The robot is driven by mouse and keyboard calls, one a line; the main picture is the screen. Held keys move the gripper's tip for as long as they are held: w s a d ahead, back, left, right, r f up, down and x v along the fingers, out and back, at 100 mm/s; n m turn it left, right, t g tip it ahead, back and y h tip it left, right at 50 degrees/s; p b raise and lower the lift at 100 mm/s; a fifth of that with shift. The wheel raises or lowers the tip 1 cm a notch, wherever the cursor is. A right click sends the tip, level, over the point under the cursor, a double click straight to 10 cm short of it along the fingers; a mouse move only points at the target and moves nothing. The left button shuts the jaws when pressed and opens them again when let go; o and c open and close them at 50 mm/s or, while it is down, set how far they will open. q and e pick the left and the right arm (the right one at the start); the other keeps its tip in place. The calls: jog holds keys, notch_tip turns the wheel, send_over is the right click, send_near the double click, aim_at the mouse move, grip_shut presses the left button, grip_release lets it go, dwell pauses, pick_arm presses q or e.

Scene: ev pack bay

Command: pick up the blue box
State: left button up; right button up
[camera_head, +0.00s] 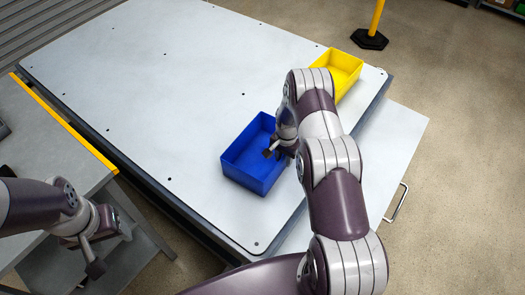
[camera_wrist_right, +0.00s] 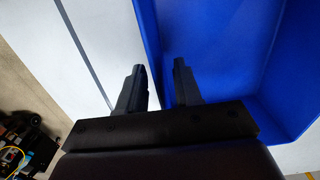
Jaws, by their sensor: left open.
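The blue box (camera_head: 250,172) is an open-topped bin on the white table top, near its front right edge. My right gripper (camera_head: 277,149) is at the box's right side, partly hidden by its own arm in the head view. In the right wrist view, the two fingers of the right gripper (camera_wrist_right: 159,80) stand apart, with the blue box's wall (camera_wrist_right: 153,50) running between them. One finger is over the inside of the box, the other outside it. Contact with the wall cannot be told. My left gripper (camera_head: 112,250) is open and empty at the lower left, away from the box.
A yellow box (camera_head: 346,66) stands at the table's far right, partly behind my right arm. The white table top (camera_head: 150,80) is mostly clear left of the blue box. A grey bench (camera_head: 40,150) with a yellow edge is at left. A yellow post (camera_head: 376,18) stands beyond.

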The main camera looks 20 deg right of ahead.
jog(key=shift+s+f, duration=0.15)
jog(key=shift+s, duration=0.1)
jog(key=shift+w+a+f, duration=0.1)
jog(key=shift+w+f, duration=0.05)
jog(key=shift+w, duration=0.15)
grip_shut()
jog(key=shift+s, duration=0.1)
dwell(0.9)
